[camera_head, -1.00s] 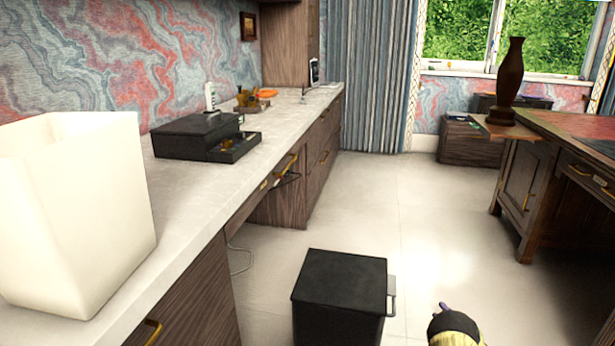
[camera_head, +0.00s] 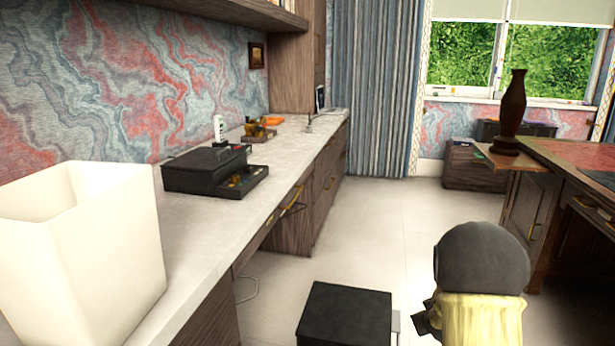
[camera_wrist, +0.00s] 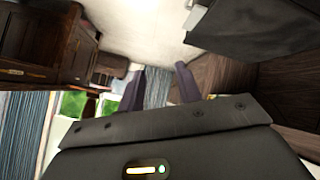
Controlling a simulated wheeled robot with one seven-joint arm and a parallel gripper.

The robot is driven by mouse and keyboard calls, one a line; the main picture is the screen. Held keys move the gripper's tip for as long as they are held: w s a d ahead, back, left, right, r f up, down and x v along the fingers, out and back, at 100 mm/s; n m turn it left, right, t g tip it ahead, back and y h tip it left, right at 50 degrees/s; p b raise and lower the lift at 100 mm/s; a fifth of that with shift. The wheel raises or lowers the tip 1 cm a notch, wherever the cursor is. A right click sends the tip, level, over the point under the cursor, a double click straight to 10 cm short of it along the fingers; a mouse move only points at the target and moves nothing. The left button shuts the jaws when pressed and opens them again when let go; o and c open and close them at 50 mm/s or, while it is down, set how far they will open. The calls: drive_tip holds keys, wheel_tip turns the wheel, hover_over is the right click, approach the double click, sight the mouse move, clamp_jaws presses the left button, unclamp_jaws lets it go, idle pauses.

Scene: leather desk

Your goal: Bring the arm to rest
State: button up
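In the wrist view my gripper (camera_wrist: 160,82) shows two dark fingers standing apart, with a gap between them. Nothing is held in that gap. The wrist picture is upside down, with floor at the top and the window low. In the head view my arm, with a dark round joint and a pale yellow section, rises at the lower right over the floor. It stands between the black box (camera_head: 345,315) and the wooden desk (camera_head: 530,205). The fingers cannot be made out clearly in the head view.
A long pale counter (camera_head: 205,245) runs along the left, bearing a white bin (camera_head: 95,260) and a black organizer (camera_head: 205,170). A dark vase (camera_head: 512,110) stands by the desk at the right. The floor (camera_head: 375,225) between counter and desk is clear farther back.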

drive_tip(key=s+a+r+m+g+y+p, duration=0.1)
drive_tip(key=s+a+r+g, duration=0.1)
drive_tip(key=s+a, duration=0.55)
drive_tip(key=s+a+r+m+g+y+p, duration=0.1)
drive_tip(key=s+a+r+g, duration=0.25)
drive_tip(key=s, duration=0.65)
drive_tip(key=s+a+r+m+g+y+p, duration=0.1)
drive_tip(key=s+a+r, duration=0.1)
drive_tip(key=s+a, duration=0.5)
drive_tip(key=w+p+v, duration=0.2)
drive_tip(key=p+v, duration=1)
drive_tip(key=w+d+r+p+v, duration=0.1)
drive_tip(key=w+p+v, duration=0.2)
drive_tip(key=p+v, duration=0.9)
drive_tip(key=w+r+p+v, duration=0.1)
drive_tip(key=w+p+v, duration=0.2)
drive_tip(key=p+v, duration=0.9)
drive_tip(key=shift+d+r+p, duration=0.15)
drive_tip(key=shift+r+p, duration=0.35)
drive_tip(key=shift+p, duration=0.6)
drive_tip(key=shift+g, duration=0.25)
